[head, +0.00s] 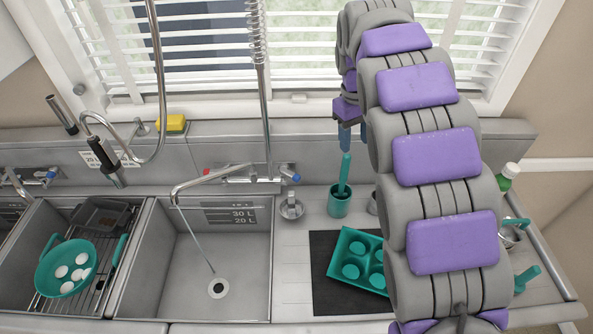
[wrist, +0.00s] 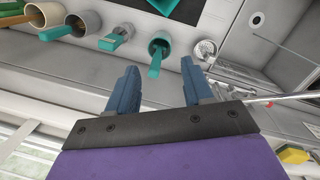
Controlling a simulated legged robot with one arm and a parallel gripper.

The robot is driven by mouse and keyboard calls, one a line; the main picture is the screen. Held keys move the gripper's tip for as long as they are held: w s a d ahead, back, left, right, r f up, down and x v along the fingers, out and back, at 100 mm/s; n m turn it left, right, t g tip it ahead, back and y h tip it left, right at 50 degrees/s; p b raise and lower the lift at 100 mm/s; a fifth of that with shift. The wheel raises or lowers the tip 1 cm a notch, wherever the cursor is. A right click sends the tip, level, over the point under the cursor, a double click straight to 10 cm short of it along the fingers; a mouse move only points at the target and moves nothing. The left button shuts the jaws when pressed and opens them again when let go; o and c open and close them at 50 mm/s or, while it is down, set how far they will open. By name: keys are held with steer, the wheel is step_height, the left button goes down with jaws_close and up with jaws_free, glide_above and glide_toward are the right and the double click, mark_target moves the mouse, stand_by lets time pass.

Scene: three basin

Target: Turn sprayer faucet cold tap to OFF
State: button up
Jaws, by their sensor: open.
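The sprayer faucet (head: 240,178) stands on the back ledge of the middle sink, with a tall spring hose rising from it. Its cold tap (head: 291,174) has a blue end and is on the right; the red-marked tap (head: 208,173) is on the left. A thin stream seems to fall from the spout toward the drain. My gripper (head: 346,138) is to the right of the cold tap and higher in the picture, partly hidden by my arm. In the wrist view, my gripper (wrist: 160,70) is open with nothing between its fingers. The cold tap is not clearly visible there.
A green cup with a brush (head: 338,202) stands below my gripper. A green tray (head: 356,262) lies on a black mat. A metal strainer (head: 291,208) sits right of the middle sink. A hanging sprayer (head: 103,158) and yellow sponge (head: 172,124) are at left.

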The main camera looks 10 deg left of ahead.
steer(key=w+a+f+n, duration=0.3)
steer(key=w+a, duration=0.2)
steer(key=a, duration=0.5)
steer(key=n+y+p, duration=0.1)
steer(key=n, duration=0.2)
glide_above(295, 175)
step_height(295, 175, down, 4)
step_height(295, 175, down, 16)
steer(key=shift+f+b, duration=0.15)
steer(key=shift+b, duration=0.5)
jaws_close()
